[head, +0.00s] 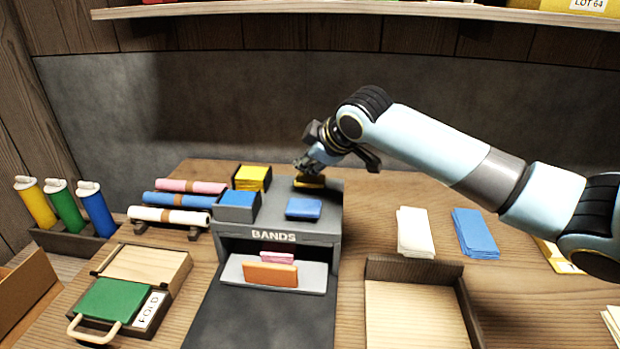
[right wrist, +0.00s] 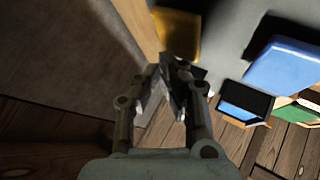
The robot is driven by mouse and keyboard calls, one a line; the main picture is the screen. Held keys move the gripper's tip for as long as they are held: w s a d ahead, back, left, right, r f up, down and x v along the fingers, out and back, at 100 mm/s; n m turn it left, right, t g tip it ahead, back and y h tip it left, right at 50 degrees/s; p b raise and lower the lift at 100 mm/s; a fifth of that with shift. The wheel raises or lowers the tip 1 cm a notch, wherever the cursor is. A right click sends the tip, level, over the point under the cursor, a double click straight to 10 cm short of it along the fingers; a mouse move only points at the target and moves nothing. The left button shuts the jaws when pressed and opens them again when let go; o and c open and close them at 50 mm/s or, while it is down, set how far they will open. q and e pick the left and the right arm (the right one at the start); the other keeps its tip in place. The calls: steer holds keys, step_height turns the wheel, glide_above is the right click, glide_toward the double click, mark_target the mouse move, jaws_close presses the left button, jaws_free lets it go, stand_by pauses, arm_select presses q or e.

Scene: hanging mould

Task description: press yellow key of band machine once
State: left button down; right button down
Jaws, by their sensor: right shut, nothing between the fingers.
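The grey band machine (head: 275,236), lettered BANDS, stands on the wooden table. Its yellow key (head: 310,183) is at the back right of its top, partly hidden by my right gripper (head: 303,164). The blue key (head: 304,208) lies in front of it. My right gripper is shut and empty, with its tips right over or at the yellow key; I cannot tell whether they touch. In the right wrist view the closed fingertips (right wrist: 172,62) lie just below the yellow key (right wrist: 180,36), with the blue key (right wrist: 287,68) to the right. My left gripper is not in view.
Yellow (head: 252,176) and blue (head: 238,202) stacks in dark holders stand at the machine's left. A pink piece and an orange piece (head: 270,274) rest on its front tray. Rolls (head: 170,216) lie left; an open wooden tray (head: 415,310) and stacks (head: 415,232) lie right.

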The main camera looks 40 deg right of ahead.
mark_target(307, 179)
steer(key=shift+f, duration=0.2)
stand_by(0.4)
steer(key=shift+f, duration=0.25)
steer(key=shift+f+b, duration=0.35)
steer(key=shift+f, duration=0.55)
stand_by(0.8)
stand_by(0.4)
steer(key=shift+r+p, duration=1.35)
steer(key=shift+p, duration=0.1)
step_height(307, 179, up, 5)
steer(key=p, duration=0.5)
